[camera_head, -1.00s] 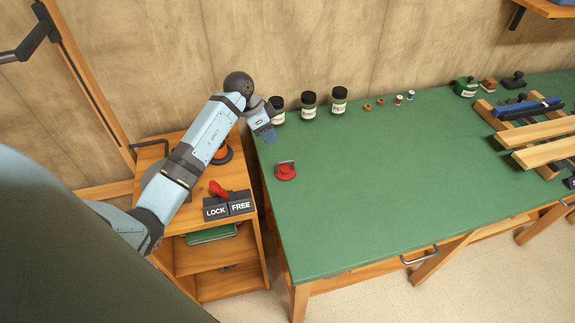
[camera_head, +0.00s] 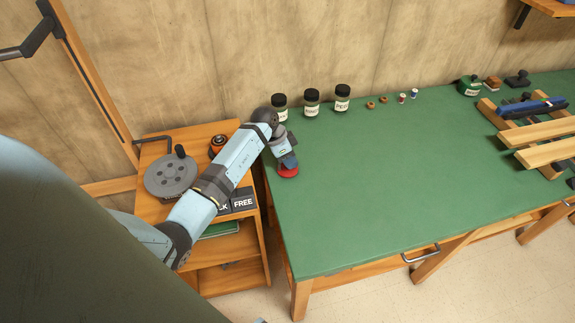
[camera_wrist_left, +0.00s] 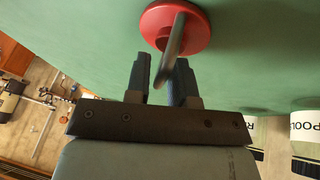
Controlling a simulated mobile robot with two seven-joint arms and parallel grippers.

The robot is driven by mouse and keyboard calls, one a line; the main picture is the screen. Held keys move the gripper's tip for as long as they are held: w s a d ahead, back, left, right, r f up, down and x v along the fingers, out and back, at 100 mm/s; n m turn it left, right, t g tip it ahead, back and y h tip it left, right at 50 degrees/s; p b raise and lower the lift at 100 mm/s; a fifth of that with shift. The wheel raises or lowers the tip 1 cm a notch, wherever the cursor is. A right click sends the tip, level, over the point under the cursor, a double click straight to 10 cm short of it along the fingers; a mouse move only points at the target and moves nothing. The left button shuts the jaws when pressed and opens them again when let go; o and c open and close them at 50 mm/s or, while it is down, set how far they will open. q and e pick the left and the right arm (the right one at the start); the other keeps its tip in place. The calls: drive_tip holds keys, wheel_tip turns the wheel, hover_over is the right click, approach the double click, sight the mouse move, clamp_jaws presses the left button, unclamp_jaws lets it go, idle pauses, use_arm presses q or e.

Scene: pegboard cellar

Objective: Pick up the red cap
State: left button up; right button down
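The red cap (camera_head: 287,173) is a round red disc lying on the green bench top (camera_head: 370,190), near its left edge. In the left wrist view the red cap (camera_wrist_left: 192,36) has a grey upright handle (camera_wrist_left: 171,50). My left gripper (camera_head: 288,160) is over the cap and partly covers it. In the left wrist view the two fingers of my left gripper (camera_wrist_left: 162,62) are apart, and the end of the handle shows in the gap between them. I cannot tell whether either finger touches it. My right gripper is not in view.
Several dark-lidded jars (camera_head: 312,103) stand at the bench's back left. Small spools (camera_head: 402,98) stand beside them. Wooden rails (camera_head: 545,130) lie at the right. A wooden shelf unit (camera_head: 238,270) with a grey dial (camera_head: 170,176) stands left. The bench middle is clear.

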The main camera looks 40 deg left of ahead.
use_arm(q)
clamp_jaws()
